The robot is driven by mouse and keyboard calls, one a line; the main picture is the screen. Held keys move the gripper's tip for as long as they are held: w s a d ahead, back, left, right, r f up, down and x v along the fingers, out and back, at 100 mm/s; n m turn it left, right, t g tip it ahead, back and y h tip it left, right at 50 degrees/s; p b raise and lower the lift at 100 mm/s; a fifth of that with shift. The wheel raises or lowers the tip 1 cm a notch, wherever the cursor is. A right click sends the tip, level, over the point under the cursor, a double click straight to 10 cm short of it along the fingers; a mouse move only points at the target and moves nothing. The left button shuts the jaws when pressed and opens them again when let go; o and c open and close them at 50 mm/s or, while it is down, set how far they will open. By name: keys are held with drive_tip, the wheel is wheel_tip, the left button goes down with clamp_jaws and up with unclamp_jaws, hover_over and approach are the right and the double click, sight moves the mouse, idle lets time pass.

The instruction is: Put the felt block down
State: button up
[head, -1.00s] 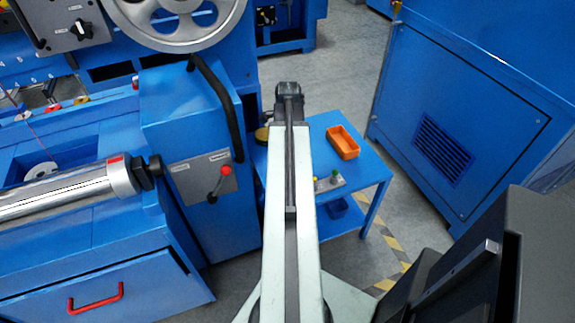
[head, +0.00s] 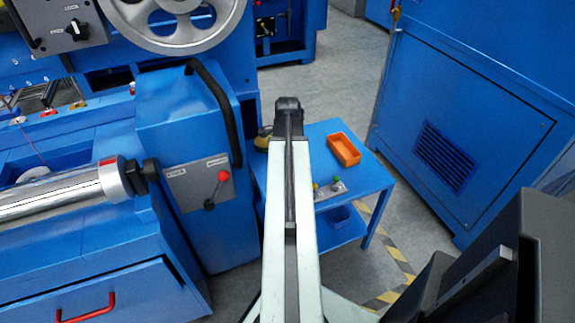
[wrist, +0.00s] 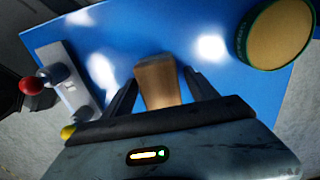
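The felt block is a tan block (wrist: 158,82) in the wrist view, between the two dark fingers of my gripper (wrist: 160,78). The fingers flank it closely and appear shut on it. Blue tabletop shows behind and around it; I cannot tell whether the block touches the surface. In the head view the far end of my arm is over the left part of the small blue table (head: 372,178). The arm hides the block and fingertips there.
An orange bin (head: 344,149) stands on the table's far right part. A control box with knobs (head: 329,190) is near its front edge. A round, yellowish-topped container (wrist: 279,33) is at upper right in the wrist view. Blue machines stand left and right.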

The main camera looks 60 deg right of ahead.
wheel_tip(320, 180, up, 12)
drive_tip(key=p, duration=1.2)
drive_tip(key=shift+r, duration=0.2)
